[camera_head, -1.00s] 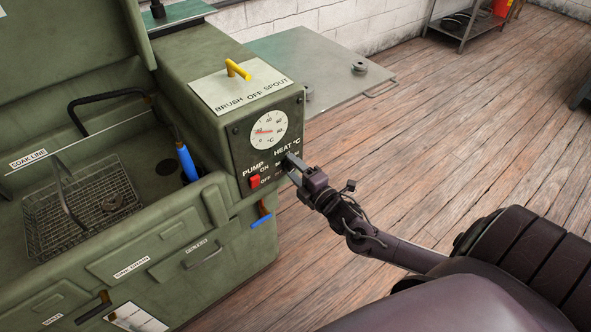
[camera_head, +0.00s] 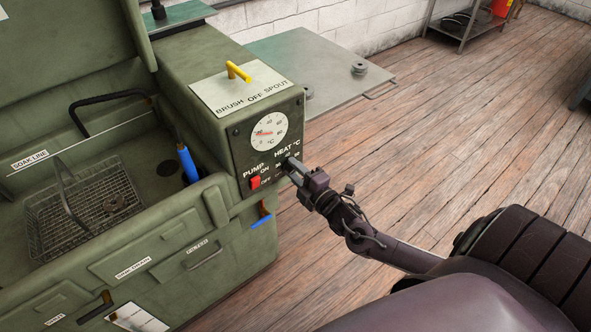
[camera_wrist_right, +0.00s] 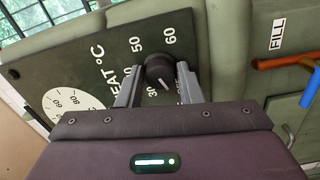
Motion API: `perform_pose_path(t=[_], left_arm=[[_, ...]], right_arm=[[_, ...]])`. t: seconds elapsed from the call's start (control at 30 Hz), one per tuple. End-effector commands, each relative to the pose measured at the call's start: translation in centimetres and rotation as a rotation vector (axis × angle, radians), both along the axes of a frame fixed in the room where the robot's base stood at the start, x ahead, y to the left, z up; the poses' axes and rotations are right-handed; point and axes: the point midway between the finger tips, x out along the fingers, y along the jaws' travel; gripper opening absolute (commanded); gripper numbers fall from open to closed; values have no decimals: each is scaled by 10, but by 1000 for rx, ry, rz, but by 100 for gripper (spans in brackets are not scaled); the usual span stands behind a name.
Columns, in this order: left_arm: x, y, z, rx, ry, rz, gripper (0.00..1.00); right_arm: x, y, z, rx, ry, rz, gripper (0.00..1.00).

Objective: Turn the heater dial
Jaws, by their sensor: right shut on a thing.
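The heater dial is a black round knob (camera_wrist_right: 158,71) with a white pointer line, on the dark control panel (camera_head: 242,155) of the green wash cabinet. My right gripper (camera_wrist_right: 156,84) is shut on the knob, one finger on each side of it. In the wrist view the numbers 30, 50 and 60 show around the knob, and others are partly hidden by the fingers. In the head view the right gripper (camera_head: 292,168) covers most of the knob, under the "HEAT °C" label. My left gripper is not in view.
A red pump switch (camera_head: 254,182) and a round temperature gauge (camera_head: 269,132) sit on the same panel. A yellow lever (camera_head: 238,70) stands on top. A wire basket (camera_head: 80,208) lies in the open tank.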

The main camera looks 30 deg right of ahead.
Motion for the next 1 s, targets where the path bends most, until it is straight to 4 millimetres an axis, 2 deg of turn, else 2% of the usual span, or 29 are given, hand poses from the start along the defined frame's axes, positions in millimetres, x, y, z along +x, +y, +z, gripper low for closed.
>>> perform_pose_path(t=[1.0], left_arm=[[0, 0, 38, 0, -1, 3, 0]], right_arm=[[0, 0, 1, 949, 75, -3, 10]])
